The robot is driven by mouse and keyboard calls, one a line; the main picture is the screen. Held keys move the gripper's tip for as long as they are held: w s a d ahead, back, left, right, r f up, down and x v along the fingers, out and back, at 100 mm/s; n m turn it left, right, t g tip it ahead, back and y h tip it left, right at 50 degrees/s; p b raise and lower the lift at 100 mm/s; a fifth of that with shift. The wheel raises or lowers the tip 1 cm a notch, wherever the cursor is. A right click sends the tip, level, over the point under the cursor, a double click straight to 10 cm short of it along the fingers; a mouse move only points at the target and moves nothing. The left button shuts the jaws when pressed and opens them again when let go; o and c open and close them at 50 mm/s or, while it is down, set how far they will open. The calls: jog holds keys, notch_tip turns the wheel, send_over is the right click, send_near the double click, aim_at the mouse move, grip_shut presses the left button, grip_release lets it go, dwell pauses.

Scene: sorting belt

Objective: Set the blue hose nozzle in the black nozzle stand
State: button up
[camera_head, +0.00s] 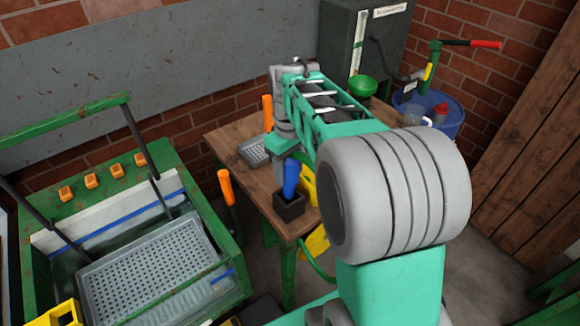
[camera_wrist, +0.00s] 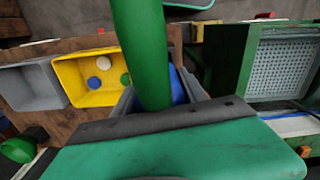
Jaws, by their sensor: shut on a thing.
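The blue hose nozzle (camera_head: 290,178) stands nearly upright, with its lower end inside the black nozzle stand (camera_head: 290,208) at the table's front corner. My gripper (camera_head: 286,157) is at the nozzle's upper end and shut on it; the fingertips are mostly hidden by my arm in the head view. In the wrist view a blue part of the nozzle (camera_wrist: 178,88) shows behind a thick green round bar close to the camera. Whether the nozzle rests on the stand's floor is hidden.
A yellow bin (camera_wrist: 88,78) with round pieces and a grey bin (camera_wrist: 30,88) are beside the stand. A grey perforated tray (camera_head: 160,268) lies in the green belt frame at left. An orange cylinder (camera_head: 267,112) stands farther back on the wooden table (camera_head: 262,185).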

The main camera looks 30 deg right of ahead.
jog(key=shift+f, duration=0.55)
jog(key=shift+f, duration=0.1)
jog(key=shift+f+b, duration=1.05)
jog(key=shift+f, duration=0.2)
jog(key=shift+f+b, duration=0.4)
jog(key=shift+f, duration=0.35)
jog(key=shift+f+b, duration=0.35)
jog(key=shift+f, duration=0.25)
jog(key=o, duration=1.3)
